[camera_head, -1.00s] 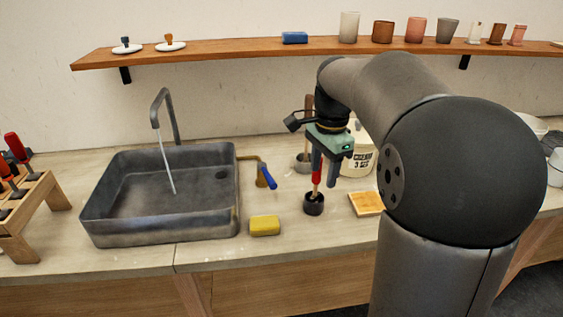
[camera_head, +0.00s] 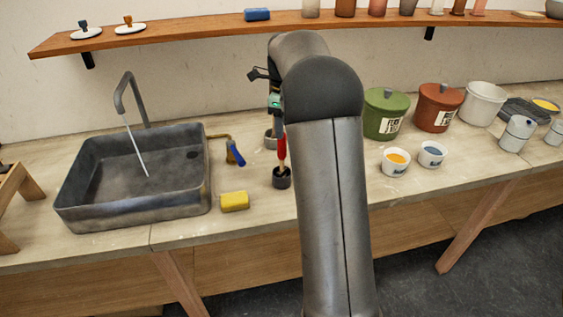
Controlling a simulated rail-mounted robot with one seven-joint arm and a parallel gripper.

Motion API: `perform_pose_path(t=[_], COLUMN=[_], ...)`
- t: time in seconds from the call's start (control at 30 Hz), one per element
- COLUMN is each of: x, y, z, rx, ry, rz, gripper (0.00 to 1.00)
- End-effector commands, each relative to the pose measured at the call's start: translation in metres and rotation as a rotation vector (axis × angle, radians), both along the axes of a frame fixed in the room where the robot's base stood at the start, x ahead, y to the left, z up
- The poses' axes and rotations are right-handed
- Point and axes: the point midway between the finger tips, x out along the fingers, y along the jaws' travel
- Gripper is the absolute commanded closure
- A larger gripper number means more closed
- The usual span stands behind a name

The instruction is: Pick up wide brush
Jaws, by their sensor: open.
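A red-handled tool (camera_head: 282,148) stands upright in a small dark cup (camera_head: 281,181) on the worktop, right of the sink. Its lower end is hidden in the cup, so I cannot tell whether it is the wide brush. My gripper (camera_head: 277,116) is just above the red handle, open and largely hidden behind my own arm. Its green body shows at the arm's left edge. I cannot see anything held between the fingers.
A grey pot (camera_head: 270,140) is behind. A green bucket (camera_head: 386,115), a red-brown bucket (camera_head: 436,108) and small paint cups stand right. A shelf (camera_head: 190,38) runs above.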

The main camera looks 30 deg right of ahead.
Motion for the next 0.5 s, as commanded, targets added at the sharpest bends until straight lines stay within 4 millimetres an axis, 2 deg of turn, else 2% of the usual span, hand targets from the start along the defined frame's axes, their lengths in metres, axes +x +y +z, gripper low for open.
perform_pose_path(t=[0.1,0.33,0.5], x=[0.0,-0.001,-0.004], y=[-0.001,0.002,0.007], z=[-0.015,-0.03,-0.056], rx=[0.001,0.001,0.001], ry=[0.002,0.002,0.004], rz=[-0.001,0.001,0.001], gripper=[0.5,0.5,0.5])
